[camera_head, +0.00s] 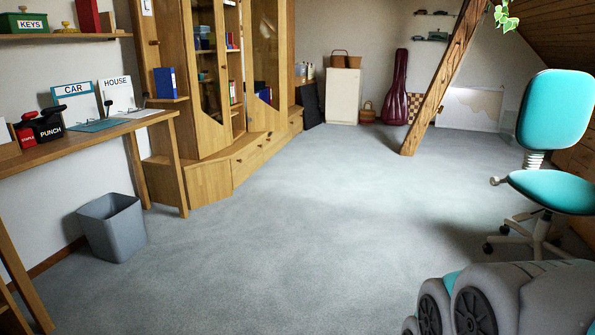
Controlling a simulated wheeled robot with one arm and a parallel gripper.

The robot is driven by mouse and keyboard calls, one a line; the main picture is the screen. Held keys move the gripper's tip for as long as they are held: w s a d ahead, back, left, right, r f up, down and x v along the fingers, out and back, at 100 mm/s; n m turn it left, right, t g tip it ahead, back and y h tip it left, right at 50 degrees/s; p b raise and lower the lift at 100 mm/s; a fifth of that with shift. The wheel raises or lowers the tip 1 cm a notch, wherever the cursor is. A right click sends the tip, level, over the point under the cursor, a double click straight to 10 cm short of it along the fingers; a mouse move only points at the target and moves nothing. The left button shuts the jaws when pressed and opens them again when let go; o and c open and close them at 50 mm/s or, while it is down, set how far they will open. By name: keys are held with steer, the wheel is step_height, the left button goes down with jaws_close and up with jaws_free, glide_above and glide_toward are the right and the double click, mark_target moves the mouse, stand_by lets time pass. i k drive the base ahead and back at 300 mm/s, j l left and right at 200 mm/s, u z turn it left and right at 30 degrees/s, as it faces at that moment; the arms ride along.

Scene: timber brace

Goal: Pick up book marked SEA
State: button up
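No book with a readable SEA mark shows in the head view. A blue book or binder (165,82) stands on a small side shelf of the wooden cabinet. Several small books (233,92) stand inside the cabinet, their spines too small to read. A red upright book-like thing (88,16) is on the wall shelf at upper left, with no mark I can read. My gripper is not in view.
A desk (80,143) at left holds CAR and HOUSE sheets and a punch. A grey bin (112,228) stands beside it. A turquoise chair (550,185) is at right, and a slanted timber brace (445,78) stands farther back. The middle carpet (310,220) is clear.

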mark_target(165, 77)
steer(key=i+z, duration=0.1)
steer(key=i, duration=2)
steer(key=i+l+u, duration=0.1)
steer(key=i+u, duration=0.3)
steer(key=i, duration=0.25)
steer(key=i+l+u, duration=0.35)
steer(key=i, duration=0.25)
steer(key=i+l+u, duration=0.8)
steer(key=i+l, duration=0.2)
steer(key=l, duration=0.1)
